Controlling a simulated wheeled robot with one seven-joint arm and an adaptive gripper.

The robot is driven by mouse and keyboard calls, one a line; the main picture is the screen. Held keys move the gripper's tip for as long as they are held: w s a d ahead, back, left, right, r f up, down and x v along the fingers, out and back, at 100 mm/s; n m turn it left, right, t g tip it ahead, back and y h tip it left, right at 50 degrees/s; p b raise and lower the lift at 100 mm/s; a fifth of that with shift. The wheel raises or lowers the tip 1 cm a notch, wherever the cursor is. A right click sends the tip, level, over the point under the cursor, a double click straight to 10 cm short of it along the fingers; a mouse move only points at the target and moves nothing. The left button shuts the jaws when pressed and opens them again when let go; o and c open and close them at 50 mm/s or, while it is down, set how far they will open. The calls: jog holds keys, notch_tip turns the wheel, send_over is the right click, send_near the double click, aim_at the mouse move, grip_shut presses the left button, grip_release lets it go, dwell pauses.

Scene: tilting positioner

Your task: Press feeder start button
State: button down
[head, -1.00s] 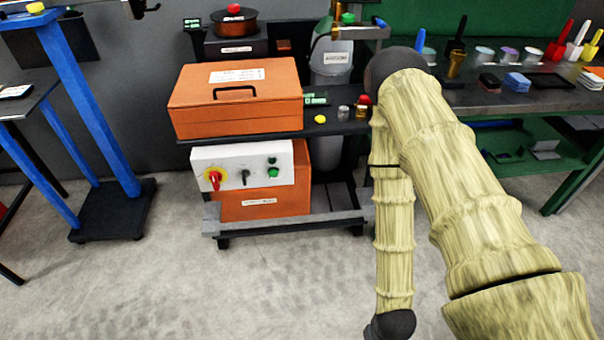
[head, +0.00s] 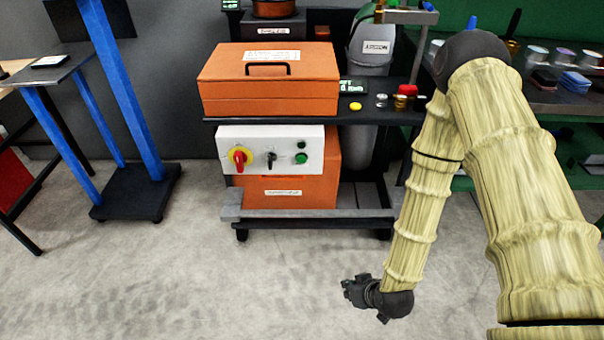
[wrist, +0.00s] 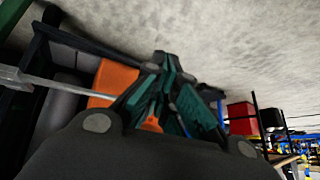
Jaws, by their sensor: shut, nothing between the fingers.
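A white control panel (head: 270,150) on the front of the cart carries a green button (head: 302,158) with a small darker green round part above it. It also has a black selector (head: 271,158) and a red-and-yellow rotary switch (head: 239,157). I cannot read which control is the feeder start. A dark unit with a copper-coloured spool (head: 275,9) stands behind the orange case, its top cut off. My gripper (head: 349,289) is low over the floor, in front of and below the cart, apart from every button. In the wrist view my gripper (wrist: 160,62) is shut and empty.
An orange case (head: 270,85) sits on the cart's shelf, beside a yellow knob (head: 355,106) and a red knob (head: 408,90). A grey cylinder (head: 369,50) stands behind. A blue stand (head: 130,100) is at left. The floor before the cart is open.

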aim_at(301, 159)
jog(key=w+a+n+t+y+b, duration=0.25)
jog(key=w+a+b, duration=0.3)
jog(key=w, duration=0.45)
jog(key=w+a+r+n+t+y+b, duration=0.3)
jog(key=w+a+r+n+y+b, duration=0.1)
jog(key=w+r+b, duration=0.3)
jog(key=w+a+r+n+t+y+b, duration=0.3)
jog(key=w+r+n+t+y+b, duration=0.1)
jog(key=w+r+b, duration=0.3)
notch_tip(301, 159, up, 2)
jog(key=shift+w+a+b, duration=0.4)
jog(key=shift+w, duration=0.15)
jog(key=shift+w+y, duration=0.1)
jog(key=shift+y, duration=0.15)
jog(key=w+b, duration=0.1)
jog(key=w, duration=0.7)
jog(key=shift+w, duration=0.35)
jog(key=shift+w, duration=0.1)
jog(key=shift+w, duration=0.3)
